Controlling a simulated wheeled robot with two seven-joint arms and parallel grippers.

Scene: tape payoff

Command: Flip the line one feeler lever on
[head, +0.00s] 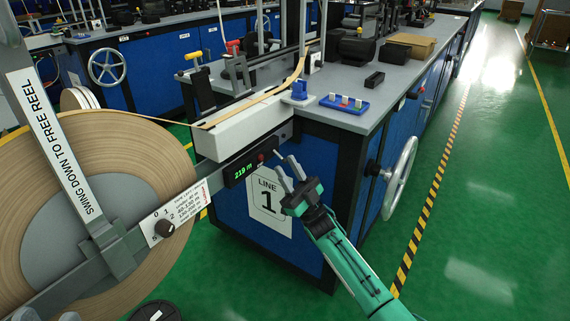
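The line 1 bench corner carries a "LINE 1" sign (269,201) on its blue side. Above the sign is a dark box with a green "219 m" display (244,169) and a small red part (261,157) at its right end. I cannot make out for certain which part is the feeler lever. My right gripper (286,163) is in front of the sign, just right of and below the display box. Its two fingers are apart with nothing between them. Whether it touches the box I cannot tell.
A large tape reel (110,140) fills the left, with a "swing down to free reel" arm (60,150) across it. A knob (164,228) sits on its bar. Tape runs over a white block (240,125). A handwheel (402,178) juts out right.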

